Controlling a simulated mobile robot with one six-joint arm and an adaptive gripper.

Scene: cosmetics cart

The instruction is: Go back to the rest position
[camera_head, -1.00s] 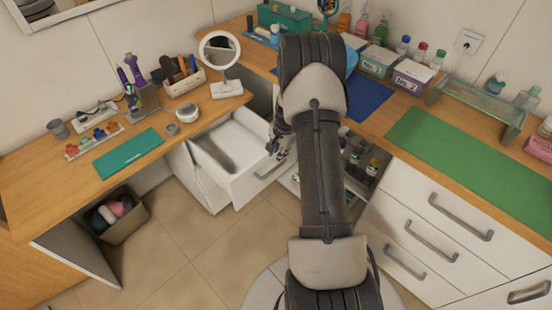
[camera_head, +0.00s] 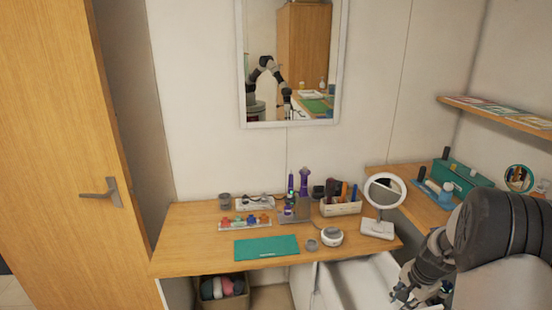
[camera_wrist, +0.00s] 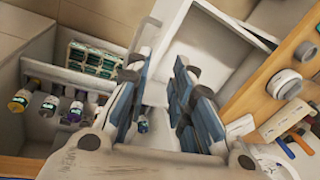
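My gripper (camera_head: 402,294) is at the lower right of the head view, in front of the open white drawer (camera_head: 345,288). In the wrist view my gripper (camera_wrist: 158,95) has its blue-grey fingers spread apart, with nothing held between them. The pulled-out white drawer (camera_wrist: 222,45) lies beyond the fingers there, and its inside looks empty. My arm covers the right lower corner of the head view.
A wooden counter (camera_head: 190,240) carries a teal mat (camera_head: 266,247), a round mirror (camera_head: 383,191) and a brush holder (camera_head: 341,208). A storage bin (camera_head: 222,292) stands below. In the wrist view, another open drawer (camera_wrist: 38,55) holds several bottles and green-white boxes.

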